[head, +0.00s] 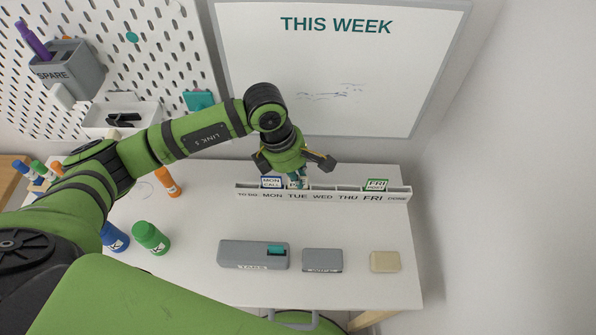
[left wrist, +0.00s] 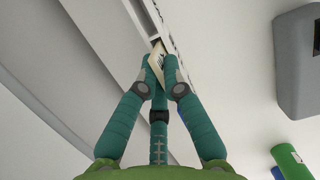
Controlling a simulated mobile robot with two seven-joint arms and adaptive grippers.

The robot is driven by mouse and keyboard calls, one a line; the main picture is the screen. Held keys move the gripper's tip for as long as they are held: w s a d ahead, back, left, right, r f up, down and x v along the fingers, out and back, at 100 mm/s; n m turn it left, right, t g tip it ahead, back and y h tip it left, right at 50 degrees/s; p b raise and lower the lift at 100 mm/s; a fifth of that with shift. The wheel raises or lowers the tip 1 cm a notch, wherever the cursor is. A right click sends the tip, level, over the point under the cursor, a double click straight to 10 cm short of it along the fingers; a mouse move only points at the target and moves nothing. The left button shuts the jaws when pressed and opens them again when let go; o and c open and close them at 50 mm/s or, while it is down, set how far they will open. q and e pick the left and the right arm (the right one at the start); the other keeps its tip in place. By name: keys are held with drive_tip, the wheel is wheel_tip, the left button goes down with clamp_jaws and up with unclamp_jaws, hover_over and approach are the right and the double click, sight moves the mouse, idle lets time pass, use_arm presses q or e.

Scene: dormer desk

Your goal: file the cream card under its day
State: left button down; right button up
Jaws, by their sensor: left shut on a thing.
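My left gripper (head: 297,183) points down at the white day rack (head: 335,190), over the TUE section, beside the blue-edged MON card (head: 271,182). In the left wrist view the teal fingers (left wrist: 160,66) are closed on a cream card (left wrist: 157,62), held on edge at the rack's slot. The fingers cover much of the card; I cannot tell whether it touches the slot floor. A green-edged FRI card (head: 376,185) stands in the FRI section. WED and THU look empty. My right gripper is not in view.
A grey box with a teal piece (head: 253,255), a smaller grey box (head: 322,260) and a beige block (head: 385,261) lie in front of the rack. The THIS WEEK whiteboard (head: 340,65) is behind.

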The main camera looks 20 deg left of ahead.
use_arm(q)
drive_tip(key=shift+f+b, duration=0.25)
drive_tip(key=shift+b, duration=0.05)
drive_tip(key=c, duration=1.4)
unclamp_jaws()
drive_tip(key=shift+r, duration=0.1)
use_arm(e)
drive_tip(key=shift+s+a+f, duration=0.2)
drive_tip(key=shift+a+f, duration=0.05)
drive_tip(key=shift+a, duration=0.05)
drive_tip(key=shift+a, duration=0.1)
use_arm(q)
drive_tip(key=shift+r+p, duration=0.25)
drive_tip(key=shift+p, duration=0.1)
drive_tip(key=shift+w+a+r, duration=0.1)
drive_tip(key=shift+r, duration=0.2)
drive_tip(key=b+v, duration=0.2)
drive_tip(key=v, duration=0.9)
drive_tip(key=shift+r, duration=0.15)
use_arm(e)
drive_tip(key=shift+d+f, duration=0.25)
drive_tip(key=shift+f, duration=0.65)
